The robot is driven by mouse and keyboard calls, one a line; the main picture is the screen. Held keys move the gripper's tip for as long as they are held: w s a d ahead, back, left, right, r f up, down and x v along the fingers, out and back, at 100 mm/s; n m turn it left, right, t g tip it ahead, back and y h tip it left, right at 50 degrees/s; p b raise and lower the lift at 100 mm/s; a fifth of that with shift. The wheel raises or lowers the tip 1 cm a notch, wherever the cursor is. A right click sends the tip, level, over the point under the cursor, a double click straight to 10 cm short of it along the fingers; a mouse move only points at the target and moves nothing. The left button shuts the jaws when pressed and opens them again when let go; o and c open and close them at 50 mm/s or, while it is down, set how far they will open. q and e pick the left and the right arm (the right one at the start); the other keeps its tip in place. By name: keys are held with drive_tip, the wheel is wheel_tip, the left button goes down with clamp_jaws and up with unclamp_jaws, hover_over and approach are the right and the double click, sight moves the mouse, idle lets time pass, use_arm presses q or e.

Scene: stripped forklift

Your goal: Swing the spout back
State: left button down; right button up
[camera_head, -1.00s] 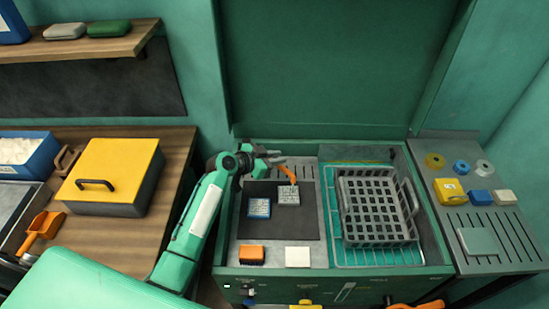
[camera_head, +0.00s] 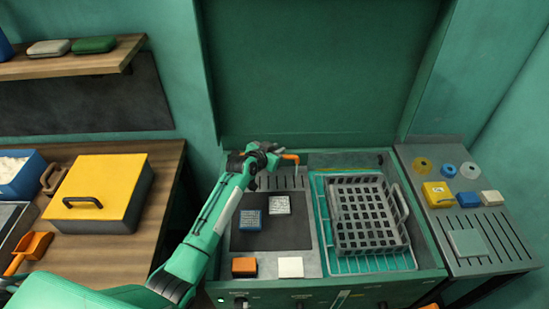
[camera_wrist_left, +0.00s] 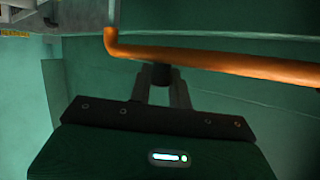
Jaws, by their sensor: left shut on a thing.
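The orange spout (camera_head: 290,157) is a bent tube at the back of the sink unit, above the rear of the left basin. In the left wrist view, the spout (camera_wrist_left: 220,62) runs across the picture, with its bent end at the left. My left gripper (camera_head: 272,152) reaches in from the left at the spout. In the left wrist view, the gripper's fingers (camera_wrist_left: 161,78) are shut on the spout's tube, which partly hides their tips. My right gripper is not in view.
A grey basket (camera_head: 366,215) stands on a teal rack (camera_head: 372,262) right of the basin. A blue block (camera_head: 250,220) and a pale block (camera_head: 279,205) lie on the dark basin floor (camera_head: 275,238). An orange block (camera_head: 244,267) and a white block (camera_head: 290,267) are at the front edge.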

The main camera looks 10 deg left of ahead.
use_arm(q)
drive_tip(key=shift+w+a+b, duration=0.1)
drive_tip(key=shift+w+b, duration=0.2)
drive_tip(key=shift+w, duration=0.3)
drive_tip(key=c, duration=1.3)
unclamp_jaws()
drive_tip(key=shift+s+a+r, duration=0.15)
drive_tip(key=shift+s+a, duration=0.1)
drive_tip(key=shift+s, duration=0.25)
drive_tip(key=shift+b+v, duration=1.25)
drive_tip(key=shift+v, duration=5.1)
drive_tip(key=shift+r, duration=0.2)
